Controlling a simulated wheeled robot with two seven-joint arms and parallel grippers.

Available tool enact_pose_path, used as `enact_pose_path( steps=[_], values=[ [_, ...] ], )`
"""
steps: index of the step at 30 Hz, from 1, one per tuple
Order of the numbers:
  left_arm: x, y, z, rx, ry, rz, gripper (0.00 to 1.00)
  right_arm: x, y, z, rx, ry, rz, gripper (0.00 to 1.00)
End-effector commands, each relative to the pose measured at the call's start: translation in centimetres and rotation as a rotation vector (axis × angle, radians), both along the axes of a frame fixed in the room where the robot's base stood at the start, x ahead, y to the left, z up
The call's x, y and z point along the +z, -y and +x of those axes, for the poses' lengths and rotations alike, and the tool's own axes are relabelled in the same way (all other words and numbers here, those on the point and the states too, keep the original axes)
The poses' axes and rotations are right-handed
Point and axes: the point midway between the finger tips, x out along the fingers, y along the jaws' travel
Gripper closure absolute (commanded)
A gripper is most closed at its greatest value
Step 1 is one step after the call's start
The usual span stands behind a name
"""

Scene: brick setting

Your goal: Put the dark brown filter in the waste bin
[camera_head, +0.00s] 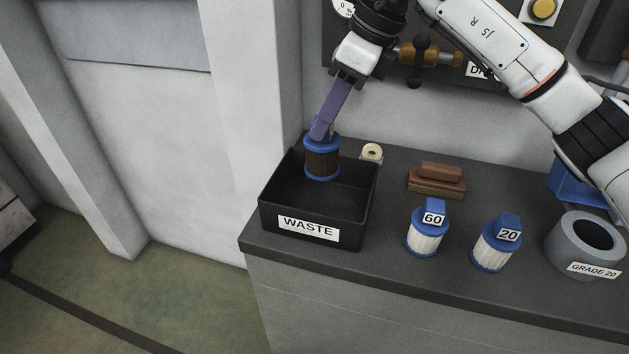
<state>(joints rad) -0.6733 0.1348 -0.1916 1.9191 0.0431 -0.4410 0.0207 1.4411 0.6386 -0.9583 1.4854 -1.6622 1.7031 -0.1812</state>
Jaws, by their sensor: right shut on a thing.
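The dark brown filter (322,162) has blue end caps and hangs upright over the waste bin. My right gripper (322,130) is shut on the filter's top. The waste bin (270,217) is a black open box with a WASTE label, at the left end of the dark counter. The filter's lower end appears at or just inside the bin's opening; I cannot tell its exact height. The bin floor that shows looks empty. My left gripper is not in view.
On the counter (385,262) stand two white filters with blue caps, labelled 60 (426,238) and 20 (490,253). A grey ring-shaped housing (568,245) labelled GRADE 20 is at the right. A brown block (437,182) and a small cream roll (372,152) lie behind.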

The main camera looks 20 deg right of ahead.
Motion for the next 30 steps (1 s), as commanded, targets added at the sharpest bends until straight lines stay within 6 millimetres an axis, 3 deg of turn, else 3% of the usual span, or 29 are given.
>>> enact_pose_path(
  steps=[6, 20, 30],
  values=[
    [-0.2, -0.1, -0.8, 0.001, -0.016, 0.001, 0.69, -4.1, 0.1, -0.1, 0.001, -0.003, -0.001, 1.0],
    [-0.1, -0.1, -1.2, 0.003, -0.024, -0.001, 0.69, -9.2, 0.1, -0.1, 0.001, -0.003, -0.001, 1.0],
    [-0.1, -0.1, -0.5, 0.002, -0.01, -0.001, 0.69, -9.7, 0.0, -0.1, 0.001, 0.0, 0.0, 1.0]
  ],
)
